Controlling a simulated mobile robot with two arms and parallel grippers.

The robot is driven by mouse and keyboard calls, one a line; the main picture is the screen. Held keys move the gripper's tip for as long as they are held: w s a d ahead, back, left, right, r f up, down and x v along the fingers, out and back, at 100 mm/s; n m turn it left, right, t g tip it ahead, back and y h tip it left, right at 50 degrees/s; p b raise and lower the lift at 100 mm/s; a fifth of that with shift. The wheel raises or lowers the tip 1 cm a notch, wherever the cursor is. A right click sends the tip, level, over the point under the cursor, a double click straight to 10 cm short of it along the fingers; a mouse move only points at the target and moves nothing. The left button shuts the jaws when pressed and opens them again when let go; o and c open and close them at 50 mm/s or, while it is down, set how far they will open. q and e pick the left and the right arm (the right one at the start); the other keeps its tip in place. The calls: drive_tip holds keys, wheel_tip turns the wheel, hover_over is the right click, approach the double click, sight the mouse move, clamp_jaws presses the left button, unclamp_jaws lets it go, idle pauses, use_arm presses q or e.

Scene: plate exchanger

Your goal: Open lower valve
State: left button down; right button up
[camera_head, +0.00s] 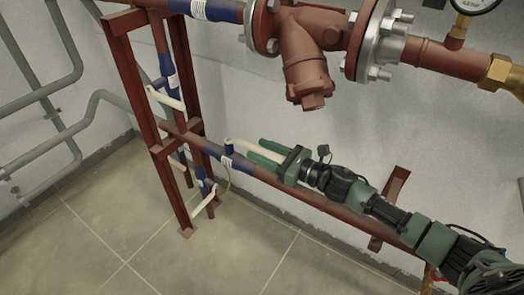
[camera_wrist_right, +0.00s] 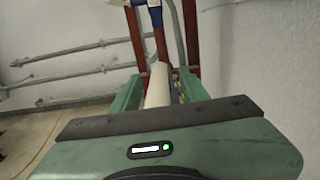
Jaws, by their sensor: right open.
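A blue valve (camera_head: 228,163) sits on the lower red pipe, with a long cream handle (camera_head: 240,143) running along the pipe to the right. My right gripper (camera_head: 256,150) is open, its green fingers on either side of this handle. In the right wrist view the handle (camera_wrist_right: 158,85) runs between the fingers; I cannot tell whether they touch it. Another blue valve (camera_head: 170,77) with a cream handle (camera_head: 165,98) is higher on the red frame. A further valve (camera_head: 205,186) with a cream handle (camera_head: 204,204) hangs near the floor. My left gripper is out of view.
A red upright frame (camera_head: 121,70) stands left of the gripper. A large red strainer (camera_head: 305,60) with flanges hangs above my right arm. Grey pipes (camera_head: 60,140) run along the left wall. The tiled floor (camera_head: 110,235) in front is clear.

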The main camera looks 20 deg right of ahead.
drive_tip(key=v, duration=0.7)
drive_tip(key=shift+s+d, duration=0.25)
drive_tip(key=shift+s, duration=0.1)
